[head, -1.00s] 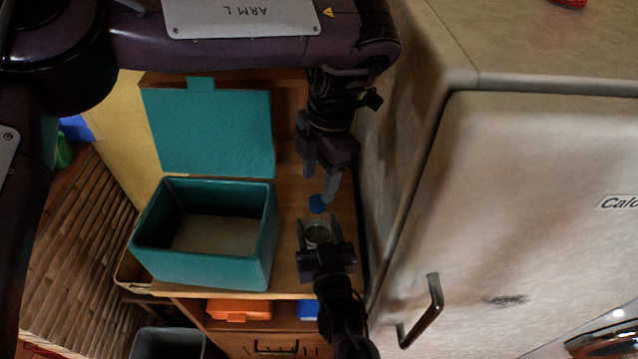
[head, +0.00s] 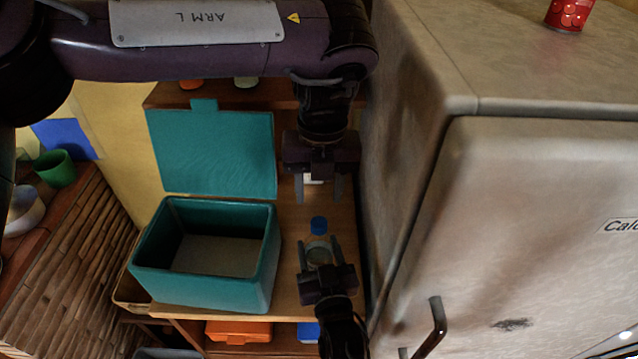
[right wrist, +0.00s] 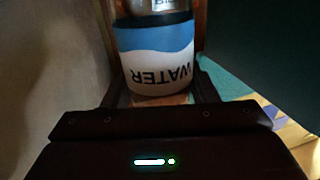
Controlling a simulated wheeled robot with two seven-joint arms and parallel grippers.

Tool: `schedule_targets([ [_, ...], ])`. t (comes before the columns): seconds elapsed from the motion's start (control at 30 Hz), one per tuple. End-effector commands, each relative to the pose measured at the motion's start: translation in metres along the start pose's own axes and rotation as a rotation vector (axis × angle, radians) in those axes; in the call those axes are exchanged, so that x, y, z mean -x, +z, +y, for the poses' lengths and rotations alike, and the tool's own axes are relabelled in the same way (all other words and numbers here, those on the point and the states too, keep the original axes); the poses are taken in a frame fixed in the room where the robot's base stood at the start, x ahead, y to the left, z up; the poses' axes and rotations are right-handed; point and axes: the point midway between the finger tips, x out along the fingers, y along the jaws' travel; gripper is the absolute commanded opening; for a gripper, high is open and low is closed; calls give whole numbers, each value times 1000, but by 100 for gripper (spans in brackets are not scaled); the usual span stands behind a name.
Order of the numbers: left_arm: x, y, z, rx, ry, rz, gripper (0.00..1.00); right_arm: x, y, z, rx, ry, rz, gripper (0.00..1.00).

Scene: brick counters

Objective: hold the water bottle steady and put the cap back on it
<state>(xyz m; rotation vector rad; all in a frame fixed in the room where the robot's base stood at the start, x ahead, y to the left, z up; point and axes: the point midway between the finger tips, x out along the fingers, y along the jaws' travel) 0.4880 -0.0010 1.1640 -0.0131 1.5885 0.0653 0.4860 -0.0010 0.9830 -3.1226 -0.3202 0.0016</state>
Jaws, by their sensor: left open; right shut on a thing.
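The water bottle (head: 318,256) stands upright on the wooden shelf, right of the teal box. Its blue cap (head: 319,225) sits on top of its neck; how tightly it is screwed on cannot be seen. My right gripper (head: 319,244) is shut on the bottle, a finger on each side. In the right wrist view the bottle (right wrist: 157,62) stands between the fingers, its blue and white label reading WATER upside down. My left gripper (head: 319,190) is open and empty, a little apart from the cap, beyond it in the head view.
The open teal box (head: 205,285) stands to the left, its lid tilted up behind. A large beige fridge (head: 530,220) stands close on the right. An orange box (head: 240,332) lies on the shelf below. A green cup (head: 56,168) is at far left.

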Motion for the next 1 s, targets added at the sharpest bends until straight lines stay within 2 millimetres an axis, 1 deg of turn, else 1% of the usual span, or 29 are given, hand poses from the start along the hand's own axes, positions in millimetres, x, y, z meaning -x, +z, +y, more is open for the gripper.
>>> schedule_targets([
  [0.03,2,0,1,76,-8,-4,45,0,-1,0,-1,0,2,0],
  [0.1,4,-1,1,170,-17,-8,45,0,-1,0,-1,0,2,0],
  [0.27,8,-1,1,307,-32,-11,45,0,-1,0,-1,0,2,0],
  [0.4,8,-1,1,343,-35,-11,45,0,-1,0,-1,0,2,0],
  [0.7,7,-1,1,344,-35,-11,45,0,-1,0,-1,0,3,0],
  [0.77,5,-2,1,344,-34,-10,45,0,-1,0,-1,0,3,0],
  [0.87,-5,-2,1,343,-32,-8,45,0,-1,0,-1,0,3,0],
  [1.0,-26,-2,0,343,-32,-8,45,0,-1,0,-1,0,3,0],
])
